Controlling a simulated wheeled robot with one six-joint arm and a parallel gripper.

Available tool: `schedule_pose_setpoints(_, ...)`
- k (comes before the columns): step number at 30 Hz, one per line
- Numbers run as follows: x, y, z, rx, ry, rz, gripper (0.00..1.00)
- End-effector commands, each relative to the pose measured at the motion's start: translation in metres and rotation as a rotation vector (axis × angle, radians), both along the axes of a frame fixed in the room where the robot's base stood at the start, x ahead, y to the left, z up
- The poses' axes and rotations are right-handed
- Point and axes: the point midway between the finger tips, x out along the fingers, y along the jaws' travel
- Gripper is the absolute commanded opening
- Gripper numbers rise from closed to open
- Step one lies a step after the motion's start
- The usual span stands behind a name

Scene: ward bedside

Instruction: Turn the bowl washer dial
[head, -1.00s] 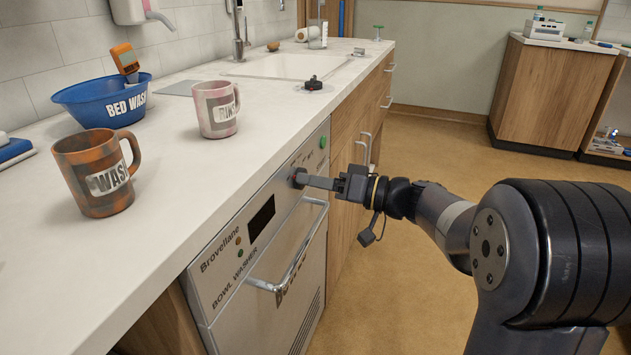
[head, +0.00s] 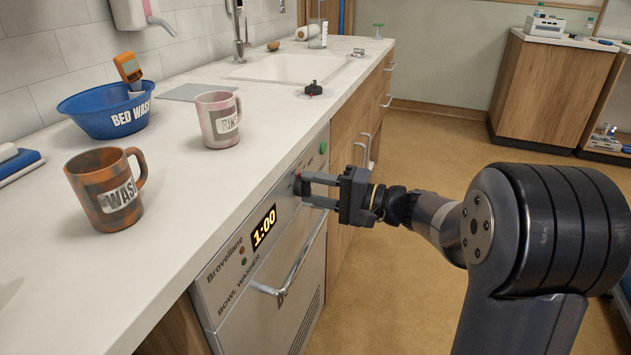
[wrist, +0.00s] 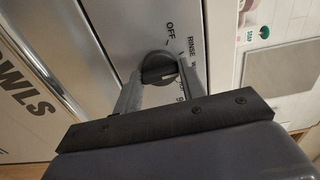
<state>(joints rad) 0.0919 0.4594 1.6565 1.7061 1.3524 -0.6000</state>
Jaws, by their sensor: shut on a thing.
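The bowl washer (head: 262,285) is built in under the counter, with a bar handle across its door. Its display (head: 264,227) is lit and reads 1:00. The dark round dial (wrist: 159,69) is on its front panel, with OFF and RINSE printed around it. My gripper (head: 303,188) is shut on the dial, one finger on each side of it in the wrist view. The dial's pale pointer line is partly visible and sits off the OFF label.
A green button (head: 322,148) is on the panel beyond the dial. On the counter (head: 190,200) stand an orange-brown mug (head: 105,188), a pink mug (head: 218,120) and a blue bowl (head: 108,107). The floor (head: 400,290) beside the washer is clear.

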Motion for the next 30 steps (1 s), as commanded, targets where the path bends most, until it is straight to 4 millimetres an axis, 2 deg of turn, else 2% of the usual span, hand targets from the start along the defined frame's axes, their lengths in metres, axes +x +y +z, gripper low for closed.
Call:
schedule_pose_setpoints(21,-0.0002,0.0000,0.0036,0.231,0.642,-0.001,0.16)
schedule_pose_setpoints(30,-0.0003,0.0000,0.0024,0.311,0.867,0.000,0.16)
